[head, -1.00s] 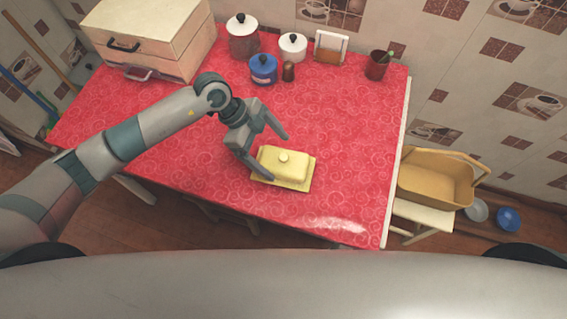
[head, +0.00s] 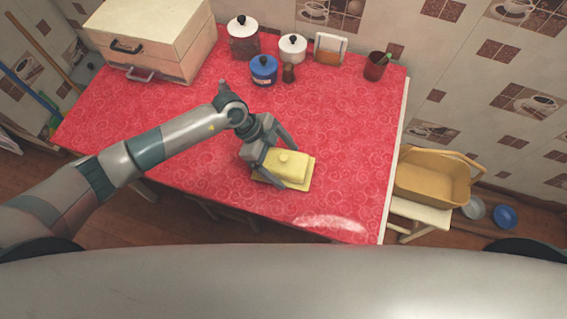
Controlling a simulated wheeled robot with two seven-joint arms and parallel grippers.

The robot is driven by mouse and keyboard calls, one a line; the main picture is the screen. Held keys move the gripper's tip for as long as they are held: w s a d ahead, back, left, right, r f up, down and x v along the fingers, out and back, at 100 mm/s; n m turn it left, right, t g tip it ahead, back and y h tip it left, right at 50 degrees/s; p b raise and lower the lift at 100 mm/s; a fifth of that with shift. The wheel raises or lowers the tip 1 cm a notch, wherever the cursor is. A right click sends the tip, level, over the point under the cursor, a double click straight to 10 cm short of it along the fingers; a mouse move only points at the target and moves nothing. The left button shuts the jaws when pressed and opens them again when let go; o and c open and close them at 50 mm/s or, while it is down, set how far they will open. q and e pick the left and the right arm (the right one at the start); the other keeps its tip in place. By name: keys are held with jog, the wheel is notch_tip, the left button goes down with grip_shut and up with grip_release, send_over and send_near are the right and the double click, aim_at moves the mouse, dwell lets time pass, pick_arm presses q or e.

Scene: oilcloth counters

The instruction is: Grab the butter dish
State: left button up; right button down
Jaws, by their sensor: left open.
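The yellow butter dish (head: 289,168), a lidded box with a small round knob on a flat base, sits on the red patterned tablecloth near the table's front edge. My left gripper (head: 272,160) is open at the dish's left end. One finger shows at the dish's far side and the other at its near left corner. I cannot tell whether the fingers touch it. My right gripper is not in view.
Along the back of the red table (head: 200,165) stand a wooden bread box (head: 150,45), several lidded pots, a blue pot (head: 263,72), a brown shaker (head: 288,73), a napkin holder (head: 329,48) and a dark red cup (head: 376,67). A tan basket (head: 432,180) is at right. The cloth around the dish is clear.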

aim_at(294, 164)
pick_arm(q)
jog(key=c, duration=1.6)
jog(key=shift+c, duration=0.2)
jog(key=shift+r, duration=0.15)
jog(key=shift+r, duration=0.5)
jog(key=r+b, duration=0.2)
jog(key=r, duration=0.1)
jog(key=shift+s+d+r, duration=0.1)
jog(key=shift+s+d, duration=0.05)
jog(key=shift+d, duration=0.25)
jog(key=s+d+r+b, duration=0.3)
jog(key=d+r, duration=0.3)
jog(key=d, duration=0.4)
jog(key=shift+s+r, duration=0.35)
jog(key=shift+s, duration=0.25)
